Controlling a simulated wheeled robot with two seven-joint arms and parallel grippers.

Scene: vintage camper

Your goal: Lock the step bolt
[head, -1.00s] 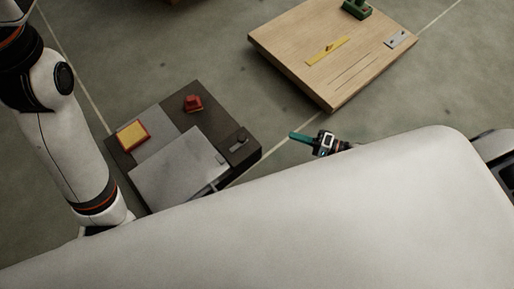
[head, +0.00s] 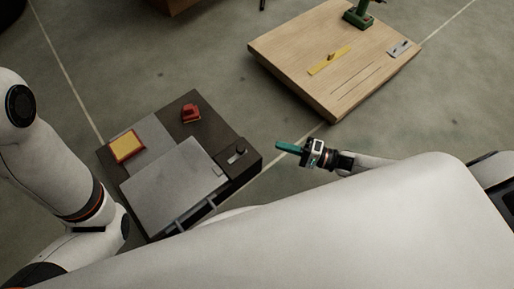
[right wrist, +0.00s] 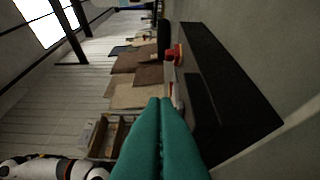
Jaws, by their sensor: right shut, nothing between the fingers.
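The grey step plate (head: 172,187) lies at the front of a dark low table. What looks like the bolt, a small dark piece with a round knob (head: 240,149), sits on the table's right part beside the plate; its exact position is too small to tell. My right gripper (head: 281,145) has teal fingers and is shut and empty, to the right of the table and apart from the bolt. The shut fingers also show in the right wrist view (right wrist: 160,105), pointing along the dark table's side. My left arm shows at the left, but its gripper is out of view.
The dark table (head: 165,112) also bears a red block-like thing (head: 190,113) and a yellow pad with a red rim (head: 126,146). A wooden board (head: 310,40) with a yellow strip (head: 329,63) and a green tool (head: 358,14) stands at the back right. Floor separates them.

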